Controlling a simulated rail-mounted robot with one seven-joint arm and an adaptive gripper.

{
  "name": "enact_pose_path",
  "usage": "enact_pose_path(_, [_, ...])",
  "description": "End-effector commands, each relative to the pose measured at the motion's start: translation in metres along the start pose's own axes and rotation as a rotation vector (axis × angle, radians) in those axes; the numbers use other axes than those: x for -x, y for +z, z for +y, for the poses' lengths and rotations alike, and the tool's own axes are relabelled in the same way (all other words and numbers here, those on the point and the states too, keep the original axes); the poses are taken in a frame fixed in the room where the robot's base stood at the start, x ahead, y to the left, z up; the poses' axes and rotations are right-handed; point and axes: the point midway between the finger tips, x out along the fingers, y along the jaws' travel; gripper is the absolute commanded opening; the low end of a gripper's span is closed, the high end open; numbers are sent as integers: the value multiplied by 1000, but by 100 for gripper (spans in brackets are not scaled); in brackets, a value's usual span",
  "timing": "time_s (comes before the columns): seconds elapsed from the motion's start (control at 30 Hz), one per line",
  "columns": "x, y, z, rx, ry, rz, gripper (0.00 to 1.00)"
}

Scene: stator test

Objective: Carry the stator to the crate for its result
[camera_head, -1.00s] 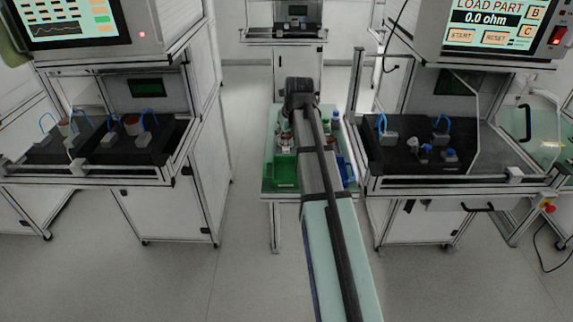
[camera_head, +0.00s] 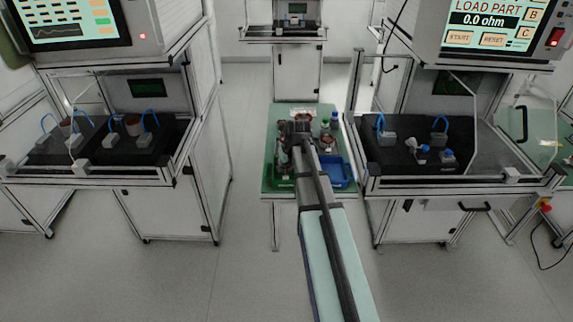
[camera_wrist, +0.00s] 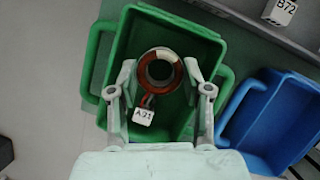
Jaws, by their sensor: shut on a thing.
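The stator (camera_wrist: 148,72), a copper-red ring with a pale patch, sits between the two fingers of my gripper (camera_wrist: 160,92) in the wrist view. My gripper is shut on it.
The table (camera_head: 283,112) also holds bottles (camera_head: 326,124) and small parts at its back. Test benches with black fixture beds stand left (camera_head: 135,140) and right (camera_head: 400,155).

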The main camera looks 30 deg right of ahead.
Motion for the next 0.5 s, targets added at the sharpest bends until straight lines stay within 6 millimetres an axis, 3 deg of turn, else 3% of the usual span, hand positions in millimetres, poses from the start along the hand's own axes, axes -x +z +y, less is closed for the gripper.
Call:
enact_pose_path(0.37, [-4,-1,0,0,0,-1,9])
enact_pose_path(0.4, [-4,-2,0,0,0,-1,52])
enact_pose_path(0.47, [-4,-1,0,0,0,-1,74])
enact_pose_path(0.5, [-4,-1,0,0,0,-1,74])
